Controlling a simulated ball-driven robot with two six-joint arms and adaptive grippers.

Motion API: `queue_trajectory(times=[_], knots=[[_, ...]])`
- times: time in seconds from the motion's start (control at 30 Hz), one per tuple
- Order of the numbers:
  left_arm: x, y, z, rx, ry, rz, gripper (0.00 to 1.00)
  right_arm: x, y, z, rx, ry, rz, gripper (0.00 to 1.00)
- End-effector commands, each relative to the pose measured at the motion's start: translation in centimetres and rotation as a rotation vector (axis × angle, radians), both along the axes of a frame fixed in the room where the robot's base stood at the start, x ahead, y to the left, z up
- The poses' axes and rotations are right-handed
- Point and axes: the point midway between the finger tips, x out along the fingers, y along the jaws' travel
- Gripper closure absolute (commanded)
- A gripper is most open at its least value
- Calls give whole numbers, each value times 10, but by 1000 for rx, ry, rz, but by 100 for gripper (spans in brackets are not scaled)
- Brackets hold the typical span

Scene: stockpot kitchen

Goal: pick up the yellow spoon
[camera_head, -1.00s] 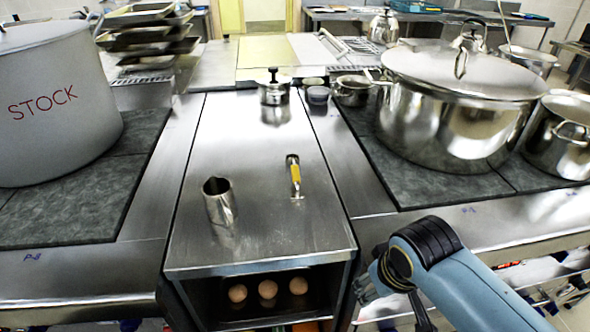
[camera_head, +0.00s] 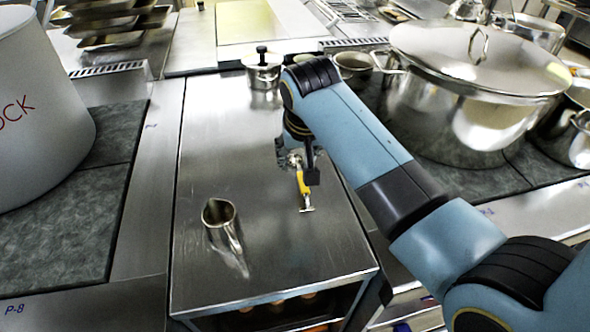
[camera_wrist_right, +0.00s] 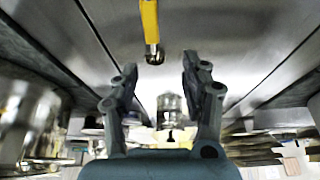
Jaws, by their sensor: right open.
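The yellow spoon (camera_head: 303,184) lies on the steel counter with its yellow handle showing. My right gripper (camera_head: 309,170) hangs over the spoon's far part and partly hides it. In the right wrist view the yellow handle of the spoon (camera_wrist_right: 150,22) enters from the top, and its metal end shows between the fingertips. The right gripper (camera_wrist_right: 158,66) is open there, with gaps on both sides of the spoon. My left gripper is not in view.
A metal pitcher (camera_head: 222,228) stands left of the spoon on the counter (camera_head: 255,160). A small lidded pot (camera_head: 262,70) stands behind. A large lidded pot (camera_head: 470,105) is on the right, and a grey stockpot (camera_head: 40,110) on the left. The counter's middle is clear.

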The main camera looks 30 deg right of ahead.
Motion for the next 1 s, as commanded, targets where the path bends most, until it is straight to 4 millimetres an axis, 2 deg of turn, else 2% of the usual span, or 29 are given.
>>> queue_trajectory(times=[0.1,0.3,0.53,0.7,0.97,1.0], knots=[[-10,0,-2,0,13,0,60,7,-4,-20,-3,3,1,54],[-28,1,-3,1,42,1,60,13,-6,-38,-1,0,1,54],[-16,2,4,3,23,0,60,15,-17,-69,-2,5,1,54],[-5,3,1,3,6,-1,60,22,-17,-86,-1,1,1,54],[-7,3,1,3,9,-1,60,23,-17,-87,0,0,1,54],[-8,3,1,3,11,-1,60,23,-17,-87,0,0,1,59]])
